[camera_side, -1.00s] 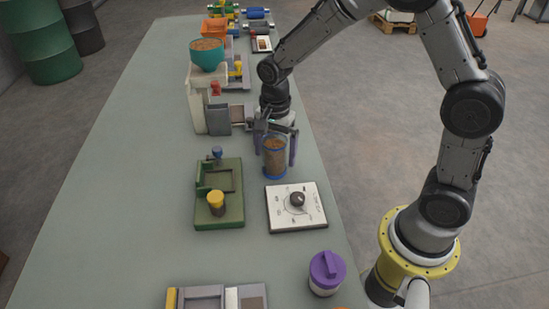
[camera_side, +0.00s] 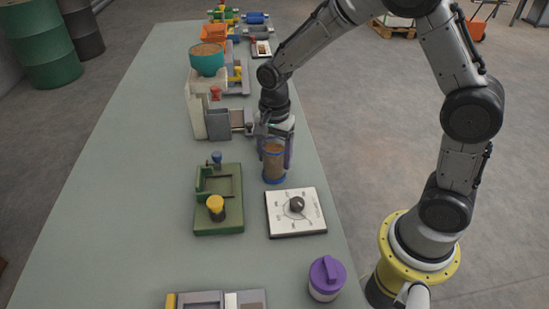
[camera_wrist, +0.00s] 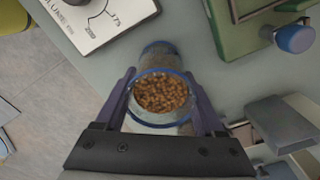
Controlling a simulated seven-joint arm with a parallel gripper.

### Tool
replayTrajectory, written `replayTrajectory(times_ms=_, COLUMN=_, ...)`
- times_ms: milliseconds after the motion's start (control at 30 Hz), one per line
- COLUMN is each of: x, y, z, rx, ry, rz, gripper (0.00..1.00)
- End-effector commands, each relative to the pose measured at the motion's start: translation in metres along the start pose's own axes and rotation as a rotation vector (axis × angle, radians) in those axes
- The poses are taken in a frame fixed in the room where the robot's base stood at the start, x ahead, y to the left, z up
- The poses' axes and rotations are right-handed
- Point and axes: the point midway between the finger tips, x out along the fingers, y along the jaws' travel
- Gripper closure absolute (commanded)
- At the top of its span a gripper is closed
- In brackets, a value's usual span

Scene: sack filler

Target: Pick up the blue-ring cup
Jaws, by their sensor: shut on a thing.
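The blue-ring cup (camera_side: 273,163) is a clear cup with blue rings at its rim and base, holding brown pellets. It stands upright on the table in the side view, just behind the white dial board. My gripper (camera_side: 274,152) points down over it, with a finger on each side. In the wrist view the cup (camera_wrist: 160,96) sits between the two purple fingers of my gripper (camera_wrist: 163,106), which are shut on it. Its open top and the pellets inside show clearly.
The white dial board (camera_side: 312,223) lies in front of the cup. A green fixture with a yellow knob (camera_side: 231,222) is to the left. The filler with a teal hopper (camera_side: 207,64) stands behind left. A purple-lidded jar (camera_side: 327,278) is near the front edge. The table's left side is clear.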

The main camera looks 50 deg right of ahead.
Motion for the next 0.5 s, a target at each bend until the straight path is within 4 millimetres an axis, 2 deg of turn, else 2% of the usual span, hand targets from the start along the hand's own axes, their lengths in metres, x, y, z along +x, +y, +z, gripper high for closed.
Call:
replayTrajectory(times_ms=167, x=-0.016, y=-0.001, z=0.000, rx=0.000, ry=0.001, rz=-0.005, gripper=0.85)
replayTrajectory(times_ms=267, x=-0.032, y=-0.001, z=0.000, rx=0.000, ry=0.001, rz=-0.006, gripper=0.85)
replayTrajectory(times_ms=500, x=-0.082, y=0.042, z=0.007, rx=0.000, ry=0.001, rz=-0.009, gripper=0.85)
